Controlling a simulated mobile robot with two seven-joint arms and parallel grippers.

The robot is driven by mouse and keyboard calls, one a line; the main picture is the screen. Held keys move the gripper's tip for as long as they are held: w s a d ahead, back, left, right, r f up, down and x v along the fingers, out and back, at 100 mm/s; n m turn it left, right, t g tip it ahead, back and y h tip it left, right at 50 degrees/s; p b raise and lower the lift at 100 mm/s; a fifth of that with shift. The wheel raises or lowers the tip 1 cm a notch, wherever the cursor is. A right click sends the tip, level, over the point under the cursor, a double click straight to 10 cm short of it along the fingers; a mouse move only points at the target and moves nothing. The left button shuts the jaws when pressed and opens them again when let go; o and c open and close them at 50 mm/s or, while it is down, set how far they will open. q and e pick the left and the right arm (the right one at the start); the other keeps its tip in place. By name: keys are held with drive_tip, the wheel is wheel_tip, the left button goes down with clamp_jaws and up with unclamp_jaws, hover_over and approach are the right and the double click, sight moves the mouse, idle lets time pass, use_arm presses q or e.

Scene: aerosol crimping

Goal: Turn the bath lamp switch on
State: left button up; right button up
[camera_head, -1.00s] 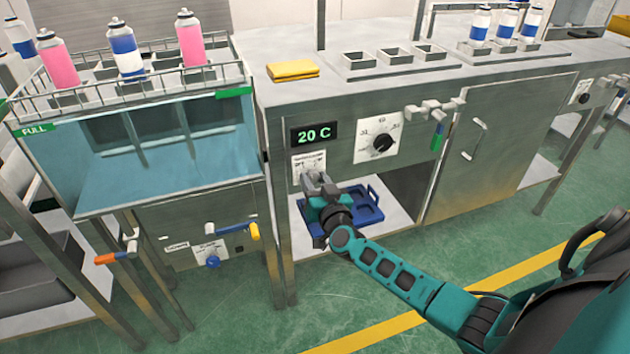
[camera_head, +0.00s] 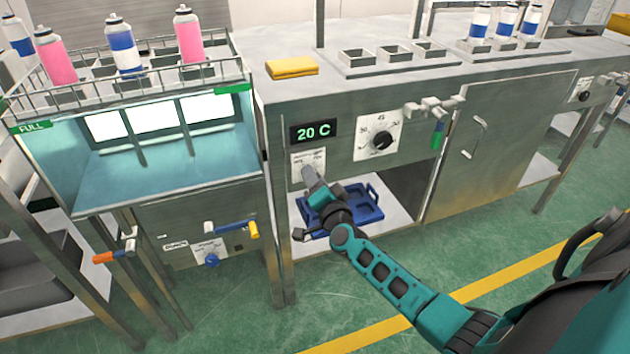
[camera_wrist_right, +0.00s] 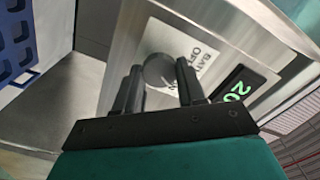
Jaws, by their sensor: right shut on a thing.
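The bath lamp switch (camera_wrist_right: 158,71) is a round grey knob on a white label plate (camera_head: 308,157) below the green 20 C display (camera_head: 313,131). In the head view my right gripper (camera_head: 311,177) covers the knob. In the right wrist view its two fingers (camera_wrist_right: 160,68) stand on either side of the knob, shut on it. The water bath (camera_head: 180,160) at the left has bright white lit panels (camera_head: 153,117) in its back wall. My left gripper is not in view.
A dial (camera_head: 381,141) and a green-handled valve (camera_head: 437,134) are to the right of the display. A blue tray (camera_head: 368,211) sits in the open bay below. Pink and blue-white cans stand in the rack (camera_head: 90,91) above the bath. A yellow cloth (camera_head: 291,67) lies on the bench.

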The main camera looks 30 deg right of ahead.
idle(0.6)
drive_tip(key=o, duration=1.1)
drive_tip(key=shift+c, duration=0.2)
drive_tip(key=shift+s, duration=0.1)
drive_tip(key=p+v, duration=0.3)
drive_tip(key=v, duration=0.9)
drive_tip(key=shift+s, duration=0.4)
